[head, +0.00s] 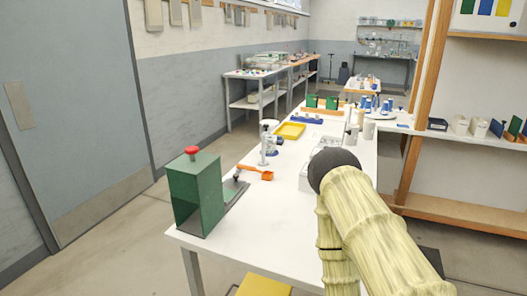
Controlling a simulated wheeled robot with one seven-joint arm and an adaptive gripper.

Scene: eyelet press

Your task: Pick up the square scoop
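An orange scoop with a square-looking cup (266,175) lies on the white table (270,225) in the head view. Its thin handle runs left from the cup, toward the green press (197,195) with a red knob on top. The handle's end is close to the press's dark base plate; I cannot tell if they touch. My pale, ribbed arm with a dark rounded joint reaches in from the lower right, to the right of the scoop. My gripper does not show.
A white and grey stand (267,142) is just behind the scoop. A yellow tray (290,130) lies farther back, with green and blue items beyond. A pale box is partly hidden behind my arm. The table's near middle is clear.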

